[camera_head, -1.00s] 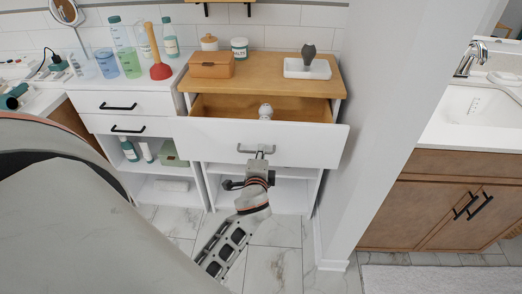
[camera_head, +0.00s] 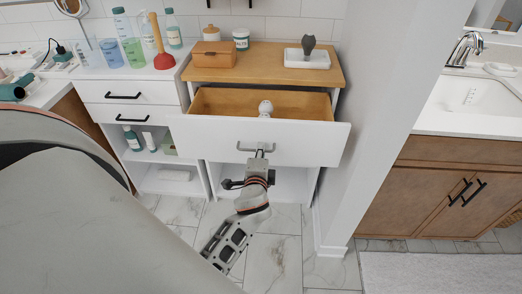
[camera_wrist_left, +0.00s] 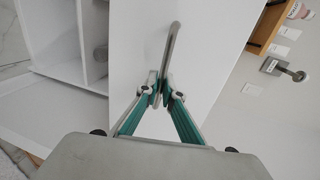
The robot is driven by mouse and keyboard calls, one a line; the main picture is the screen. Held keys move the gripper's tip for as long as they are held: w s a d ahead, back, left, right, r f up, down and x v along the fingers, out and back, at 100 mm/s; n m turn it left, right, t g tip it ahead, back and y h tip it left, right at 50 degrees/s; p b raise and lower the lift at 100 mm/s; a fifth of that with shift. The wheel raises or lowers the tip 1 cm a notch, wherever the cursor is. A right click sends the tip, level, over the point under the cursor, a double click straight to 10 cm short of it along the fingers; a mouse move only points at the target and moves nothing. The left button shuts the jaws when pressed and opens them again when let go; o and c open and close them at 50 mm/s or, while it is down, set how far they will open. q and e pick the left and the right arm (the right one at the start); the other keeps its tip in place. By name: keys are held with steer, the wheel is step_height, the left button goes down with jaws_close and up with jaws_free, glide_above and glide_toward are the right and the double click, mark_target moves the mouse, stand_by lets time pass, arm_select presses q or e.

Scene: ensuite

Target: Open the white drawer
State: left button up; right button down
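The white drawer (camera_head: 220,138) is pulled well out of the wooden-topped cabinet in the head view, and its wooden inside shows. A white, round-topped object (camera_head: 265,108) stands inside it. A grey bar handle (camera_head: 258,150) is on the middle of the drawer front. My left gripper (camera_head: 260,161) is at this handle. In the left wrist view the fingers (camera_wrist_left: 160,94) are closed around the handle (camera_wrist_left: 172,48), with the white drawer front (camera_wrist_left: 205,70) behind. My right gripper is not in view.
The wooden top (camera_head: 265,60) holds an orange box (camera_head: 212,60), a white tray (camera_head: 306,59) and jars. A white shelf unit (camera_head: 125,90) with bottles and a plunger (camera_head: 160,48) stands left. A wall (camera_head: 385,100) is close on the right. Tiled floor (camera_head: 277,255) lies in front.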

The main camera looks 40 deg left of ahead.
arm_select(q)
steer(key=v, duration=0.7)
steer(key=shift+s+d, duration=0.15)
steer(key=shift+d, duration=0.05)
stand_by(0.6)
steer(key=s+d+f+n+g+h+p, duration=0.1)
steer(key=s+d+f+n+g+h, duration=0.1)
steer(key=s+d+f+n+h, duration=0.5)
steer(key=s+d+f+h, duration=0.3)
steer(key=s+d+f, duration=0.4)
steer(key=s+f, duration=0.2)
steer(key=shift+s+f+g+h, duration=0.3)
steer(key=shift+s+f+g, duration=0.05)
steer(key=shift+f+g, duration=0.1)
stand_by(3.6)
